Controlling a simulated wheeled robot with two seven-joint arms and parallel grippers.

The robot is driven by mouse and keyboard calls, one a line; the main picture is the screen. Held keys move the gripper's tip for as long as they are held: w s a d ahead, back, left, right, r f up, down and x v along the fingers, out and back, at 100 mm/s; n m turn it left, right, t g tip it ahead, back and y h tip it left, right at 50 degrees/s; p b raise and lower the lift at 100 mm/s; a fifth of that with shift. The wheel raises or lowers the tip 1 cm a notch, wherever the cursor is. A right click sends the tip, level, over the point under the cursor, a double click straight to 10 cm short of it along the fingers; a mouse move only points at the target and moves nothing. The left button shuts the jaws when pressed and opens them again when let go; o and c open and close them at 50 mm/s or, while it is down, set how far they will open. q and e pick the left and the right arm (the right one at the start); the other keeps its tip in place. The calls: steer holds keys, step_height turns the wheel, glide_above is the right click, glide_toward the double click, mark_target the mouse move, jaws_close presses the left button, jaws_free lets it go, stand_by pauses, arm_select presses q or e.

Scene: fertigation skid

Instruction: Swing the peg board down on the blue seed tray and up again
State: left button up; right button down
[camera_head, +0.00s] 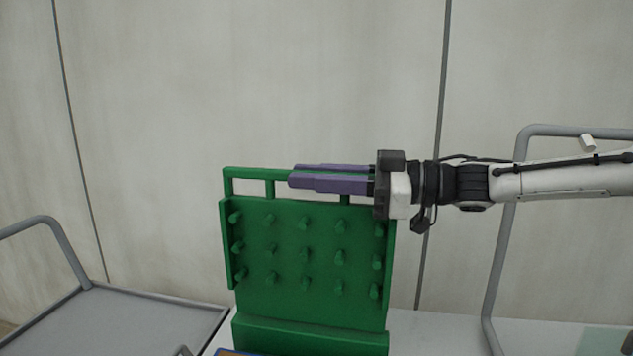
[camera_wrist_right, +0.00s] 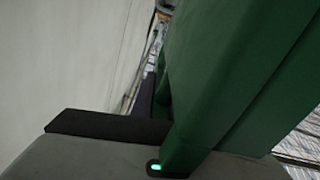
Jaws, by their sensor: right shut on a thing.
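The green peg board (camera_head: 287,232) stands upright in the head view, its rows of pegs facing me. A bar handle (camera_head: 240,174) runs along its top edge. My right gripper (camera_head: 292,175) reaches in from the right and is shut on this handle, one purple finger in front of the bar and one behind. In the right wrist view the green board (camera_wrist_right: 215,70) fills the middle, close to the gripper body. A small part of the blue seed tray (camera_head: 228,352) shows at the bottom edge, in front of the board's green base; the rest is out of frame. My left gripper is not in view.
A grey cart (camera_head: 110,318) with a tube handle stands at the left. Another grey tube frame (camera_head: 507,230) rises at the right, behind my right arm. A pale wall (camera_head: 200,80) is behind the board. The space above the board is free.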

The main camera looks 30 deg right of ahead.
steer(key=s+a+f+n+b, duration=0.2)
steer(key=s+a+n+b, duration=0.3)
steer(key=s, duration=0.5)
steer(key=shift+a+f+b, duration=0.3)
steer(key=shift+a+b, duration=0.35)
steer(key=shift+a, duration=0.55)
steer(key=shift+w, duration=0.1)
steer(key=c, duration=1.8)
jaws_free()
steer(key=shift+o, duration=0.2)
steer(key=shift+d, duration=0.15)
